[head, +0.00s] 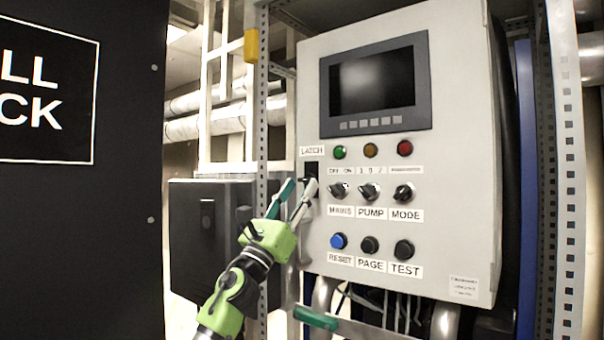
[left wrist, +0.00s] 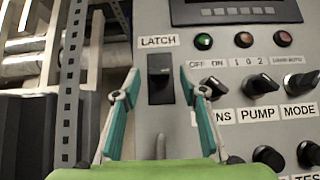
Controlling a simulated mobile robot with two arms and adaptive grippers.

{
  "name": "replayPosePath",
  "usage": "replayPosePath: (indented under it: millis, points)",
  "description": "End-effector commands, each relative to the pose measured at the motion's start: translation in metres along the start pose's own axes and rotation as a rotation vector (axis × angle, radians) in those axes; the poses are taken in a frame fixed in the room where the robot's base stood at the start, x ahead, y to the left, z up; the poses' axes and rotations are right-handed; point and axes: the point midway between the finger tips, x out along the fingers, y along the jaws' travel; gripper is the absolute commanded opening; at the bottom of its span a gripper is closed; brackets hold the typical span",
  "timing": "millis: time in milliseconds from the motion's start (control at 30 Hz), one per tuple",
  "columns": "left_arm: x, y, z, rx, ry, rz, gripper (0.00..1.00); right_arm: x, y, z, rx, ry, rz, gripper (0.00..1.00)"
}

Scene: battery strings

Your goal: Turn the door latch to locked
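The door latch (left wrist: 160,78) is a black fitting under the LATCH label on the grey cabinet door. In the left wrist view it looks upright; which position counts as locked is not marked there. In the head view the latch (head: 311,170) is partly covered by my left gripper. My left gripper (head: 300,184) is open, its fingers pointing at the panel. In the left wrist view its two teal-padded fingers (left wrist: 157,95) stand apart on either side of the latch, with nothing held.
Close right of the latch are the MAINS knob (head: 338,190), PUMP knob (head: 370,191) and MODE knob (head: 403,193). Buttons sit below, and lamps and a screen (head: 372,84) above. A perforated metal post (head: 262,120) stands left of the cabinet.

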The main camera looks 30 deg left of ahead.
Motion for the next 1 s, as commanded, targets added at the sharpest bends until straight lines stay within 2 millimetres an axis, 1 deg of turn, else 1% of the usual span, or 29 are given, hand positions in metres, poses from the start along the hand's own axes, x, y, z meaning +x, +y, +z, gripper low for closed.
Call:
replayPosePath:
  millis: [33,133,267,500,533,567,600,667,1000]
  points:
    - [0.009,0.001,0.002,-0.002,-0.001,0.002,0.39,-0.006,0.000,-0.001,0.000,0.000,0.000,0.00]
    - [0.017,0.001,0.001,-0.001,-0.001,0.002,0.39,-0.009,0.000,-0.001,0.000,0.000,0.000,0.00]
    - [0.021,0.000,0.000,0.000,0.000,0.000,0.39,-0.011,0.000,-0.001,0.000,0.000,0.000,0.00]
    - [0.021,0.000,-0.001,0.000,0.000,0.000,0.39,-0.010,0.000,-0.001,0.000,0.000,0.000,0.00]
    - [0.021,0.000,-0.001,0.000,0.000,0.000,0.34,-0.010,0.000,-0.001,0.000,0.000,-0.001,0.00]
    - [0.021,0.000,-0.001,0.000,0.000,0.000,0.26,-0.010,0.000,-0.001,0.000,0.000,-0.001,0.00]
    - [0.021,0.000,-0.001,0.000,0.000,0.000,0.15,-0.010,0.000,-0.001,0.000,0.000,0.000,0.00]
    - [0.021,0.000,-0.001,0.000,0.000,0.000,0.01,-0.010,0.000,-0.001,0.000,0.000,0.000,0.00]
    - [0.022,0.000,0.000,-0.018,0.001,0.018,0.01,-0.014,0.000,-0.001,0.000,0.000,-0.001,0.00]
